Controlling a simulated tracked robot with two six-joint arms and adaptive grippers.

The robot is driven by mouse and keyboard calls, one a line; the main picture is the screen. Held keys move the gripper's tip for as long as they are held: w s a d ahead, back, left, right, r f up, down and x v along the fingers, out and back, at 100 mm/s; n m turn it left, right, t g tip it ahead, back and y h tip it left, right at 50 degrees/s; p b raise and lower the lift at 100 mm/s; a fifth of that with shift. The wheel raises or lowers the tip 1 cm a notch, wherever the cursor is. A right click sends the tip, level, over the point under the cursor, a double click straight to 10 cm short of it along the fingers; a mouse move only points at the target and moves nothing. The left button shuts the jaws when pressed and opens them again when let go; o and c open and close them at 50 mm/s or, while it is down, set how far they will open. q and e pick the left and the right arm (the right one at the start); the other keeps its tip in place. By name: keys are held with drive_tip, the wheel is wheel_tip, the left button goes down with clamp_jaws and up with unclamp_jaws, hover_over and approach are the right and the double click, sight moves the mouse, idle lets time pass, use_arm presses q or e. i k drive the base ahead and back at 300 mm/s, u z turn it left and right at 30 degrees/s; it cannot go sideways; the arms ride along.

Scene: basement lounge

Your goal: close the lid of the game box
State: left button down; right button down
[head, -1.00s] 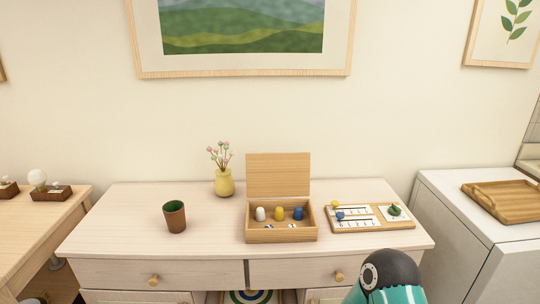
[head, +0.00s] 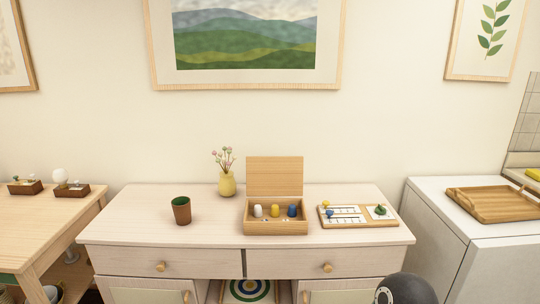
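The wooden game box (head: 276,228) stands on the light wood cabinet, a little right of its middle. Its lid (head: 275,177) is open and stands upright at the back of the box. Inside are a white, a yellow (head: 275,211) and a blue piece in a row. Neither gripper is in the head view. A dark rounded part of my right arm shows at the bottom right edge, below the cabinet top.
A brown cup (head: 181,211) stands left of the box, and a yellow flower vase (head: 227,184) behind it to the left. A game board (head: 367,224) with small pieces lies close to the right. The cabinet top (head: 130,226) is bare at left. A wooden tray (head: 493,204) lies on the white unit.

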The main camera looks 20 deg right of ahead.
sight(266, 176)
drive_tip(key=z, duration=0.15)
drive_tip(key=i, duration=0.9)
drive_tip(key=u, duration=0.1)
